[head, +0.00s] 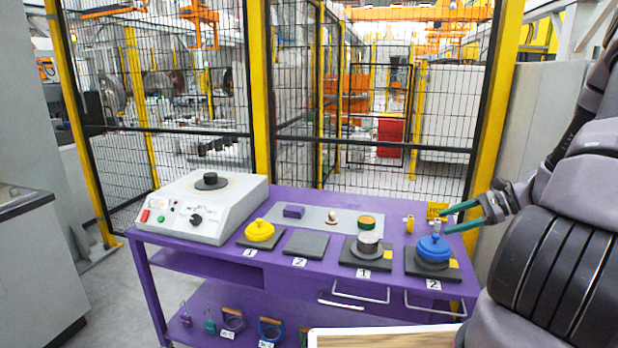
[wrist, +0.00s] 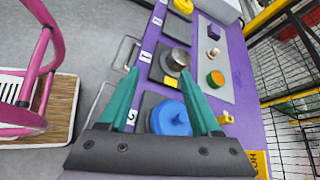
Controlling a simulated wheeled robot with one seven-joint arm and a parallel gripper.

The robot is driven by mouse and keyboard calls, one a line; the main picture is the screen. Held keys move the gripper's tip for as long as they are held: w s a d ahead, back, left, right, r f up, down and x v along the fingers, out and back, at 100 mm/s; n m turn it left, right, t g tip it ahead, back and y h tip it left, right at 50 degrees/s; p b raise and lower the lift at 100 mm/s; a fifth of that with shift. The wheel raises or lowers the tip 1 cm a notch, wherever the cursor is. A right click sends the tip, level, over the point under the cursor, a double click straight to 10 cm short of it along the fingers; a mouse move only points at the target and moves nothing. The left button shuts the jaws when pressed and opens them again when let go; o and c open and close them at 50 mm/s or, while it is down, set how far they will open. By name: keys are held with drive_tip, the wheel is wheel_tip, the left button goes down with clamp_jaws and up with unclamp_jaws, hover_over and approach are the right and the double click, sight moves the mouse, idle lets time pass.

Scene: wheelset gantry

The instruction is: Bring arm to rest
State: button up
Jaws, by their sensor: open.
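My gripper (head: 474,214) has green fingers and hangs at the right end of the purple cart (head: 310,279), above and just beside the blue lidded piece (head: 434,247). In the wrist view my gripper (wrist: 158,92) is open, its fingers spread with nothing held between them. The blue piece (wrist: 170,119) shows below and between the fingers there, partly hidden by the gripper body. It sits on a dark pad labelled 2. My arm comes in from the right side of the head view.
A grey device (head: 201,210) stands at the cart's left. A yellow piece (head: 260,231), an empty dark pad (head: 307,244), a metal cylinder (head: 368,243) and a green-orange piece (head: 366,222) are on top. Mesh fencing stands behind. A pink-framed object (wrist: 38,70) is beside the cart.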

drive_tip(key=s+a+r+n+t+h, duration=0.1)
drive_tip(key=s+a+r+n+h, duration=0.2)
drive_tip(key=r, duration=0.7)
drive_tip(key=s+a+r+n+t+h, duration=0.1)
drive_tip(key=s+a+r+n+h, duration=0.2)
drive_tip(key=s+a+r+n, duration=0.3)
drive_tip(key=s+a+r+n+t+h, duration=0.1)
drive_tip(key=s+a+r+n+h, duration=0.2)
drive_tip(key=s+r, duration=0.5)
wheel_tip(320, 180, up, 6)
drive_tip(key=shift+a+r+n, duration=0.15)
drive_tip(key=shift+a+n, duration=0.55)
drive_tip(key=shift+a, duration=0.25)
